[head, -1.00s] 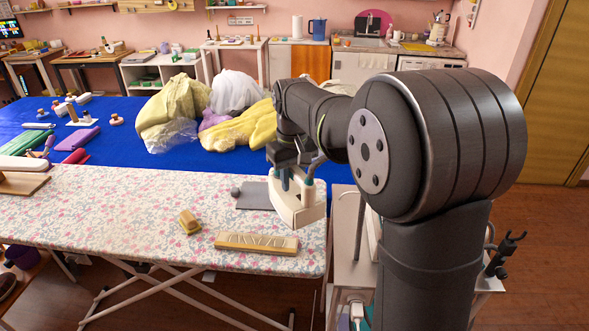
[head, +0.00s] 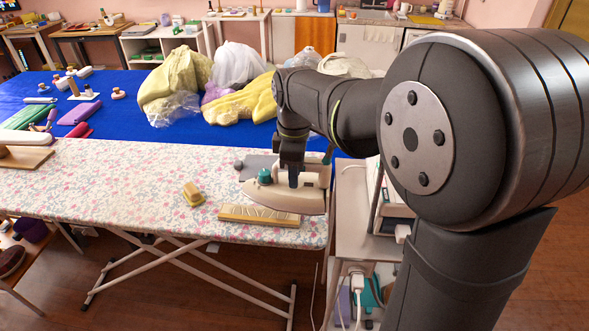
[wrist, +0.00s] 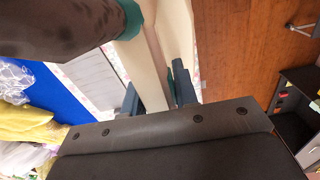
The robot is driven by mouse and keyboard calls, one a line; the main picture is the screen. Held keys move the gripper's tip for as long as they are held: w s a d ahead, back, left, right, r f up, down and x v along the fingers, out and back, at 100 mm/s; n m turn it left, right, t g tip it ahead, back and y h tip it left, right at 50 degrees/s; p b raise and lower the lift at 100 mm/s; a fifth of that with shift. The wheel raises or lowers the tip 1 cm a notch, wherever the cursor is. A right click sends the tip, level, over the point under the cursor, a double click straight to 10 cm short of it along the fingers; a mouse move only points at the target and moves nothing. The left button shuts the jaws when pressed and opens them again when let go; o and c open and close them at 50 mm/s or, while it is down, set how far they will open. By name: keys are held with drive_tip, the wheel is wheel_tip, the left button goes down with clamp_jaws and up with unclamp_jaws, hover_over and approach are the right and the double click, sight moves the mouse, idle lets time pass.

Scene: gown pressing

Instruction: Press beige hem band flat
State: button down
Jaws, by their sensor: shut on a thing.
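The beige hem band (head: 262,214) lies creased along a narrow wooden strip near the front right edge of the flower-patterned ironing board (head: 110,185). My gripper (head: 294,180) is shut on the cream and teal iron (head: 285,198). The iron is side-on just behind and over the right part of the band, hiding some of its back edge. I cannot tell whether its sole touches the band.
A yellow-brown block (head: 193,193) sits on the board left of the band. A grey pad (head: 257,166) lies behind the iron. A white side stand (head: 350,210) is close on the right. Bagged garments (head: 240,105) cover part of the blue table. The board's left middle is clear.

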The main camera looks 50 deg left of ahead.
sight(276, 185)
wheel_tip(276, 185, down, 5)
drive_tip(key=shift+f, duration=0.2)
drive_tip(key=s+a, duration=1)
drive_tip(key=shift+a, duration=0.25)
idle(0.3)
drive_tip(key=shift+f, duration=0.3)
idle(0.4)
drive_tip(key=shift+f, duration=0.5)
drive_tip(key=shift+w+d+r, duration=0.1)
drive_tip(key=shift+w+d, duration=1.7)
drive_tip(key=shift+d, duration=0.05)
drive_tip(key=shift+w+d, duration=0.1)
drive_tip(key=shift+w+d, duration=1.65)
drive_tip(key=shift+d, duration=0.05)
